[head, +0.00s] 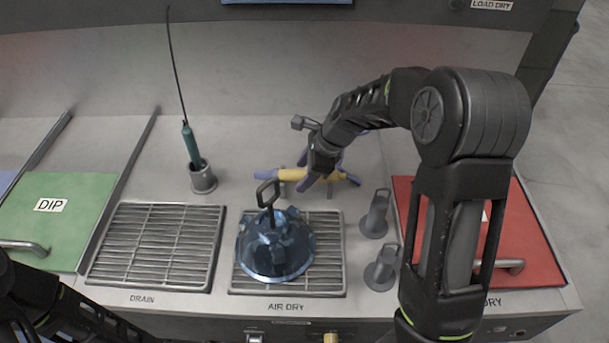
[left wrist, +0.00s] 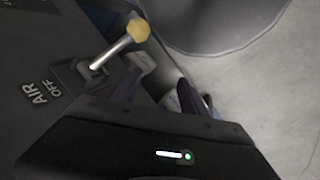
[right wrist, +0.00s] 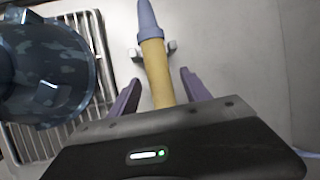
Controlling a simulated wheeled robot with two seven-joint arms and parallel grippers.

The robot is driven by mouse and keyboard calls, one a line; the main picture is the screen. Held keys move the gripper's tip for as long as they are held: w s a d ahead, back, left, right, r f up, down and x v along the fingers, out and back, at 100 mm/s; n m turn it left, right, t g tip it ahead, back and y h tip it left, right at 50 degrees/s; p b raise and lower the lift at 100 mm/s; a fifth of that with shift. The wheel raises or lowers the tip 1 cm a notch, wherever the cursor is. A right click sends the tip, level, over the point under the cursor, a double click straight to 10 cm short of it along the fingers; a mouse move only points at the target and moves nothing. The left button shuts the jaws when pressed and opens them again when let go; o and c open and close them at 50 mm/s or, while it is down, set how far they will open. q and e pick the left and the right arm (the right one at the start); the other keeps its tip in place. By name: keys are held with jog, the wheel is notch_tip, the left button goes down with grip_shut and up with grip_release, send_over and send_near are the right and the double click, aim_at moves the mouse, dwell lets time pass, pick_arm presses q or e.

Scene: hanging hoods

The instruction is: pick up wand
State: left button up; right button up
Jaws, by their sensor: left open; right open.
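A wand (head: 291,174) with a yellow middle and blue ends lies on small supports at the back of the counter, behind the air dry grate. My right gripper (head: 322,171) is open over it, fingers pointing down. In the right wrist view the wand (right wrist: 154,64) runs between the two spread purple fingers of my right gripper (right wrist: 160,86), apart from both; its near end is hidden under the gripper body. My left gripper (left wrist: 168,92) is open low at the counter's front, by a yellow-knobbed air switch (left wrist: 120,46). Its fingertips are out of the head view.
A blue translucent bowl-like part with a black handle (head: 274,245) sits on the air dry grate (head: 335,275). A green tool (head: 190,143) with a cable stands in a metal cup (head: 203,180). Grey posts (head: 375,215) stand between that grate and the red lid (head: 535,235). The drain grate (head: 155,245) is empty.

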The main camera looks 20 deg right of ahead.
jog(key=shift+f, duration=0.25)
dwell(0.4)
jog(key=shift+c, duration=0.6)
grip_shut()
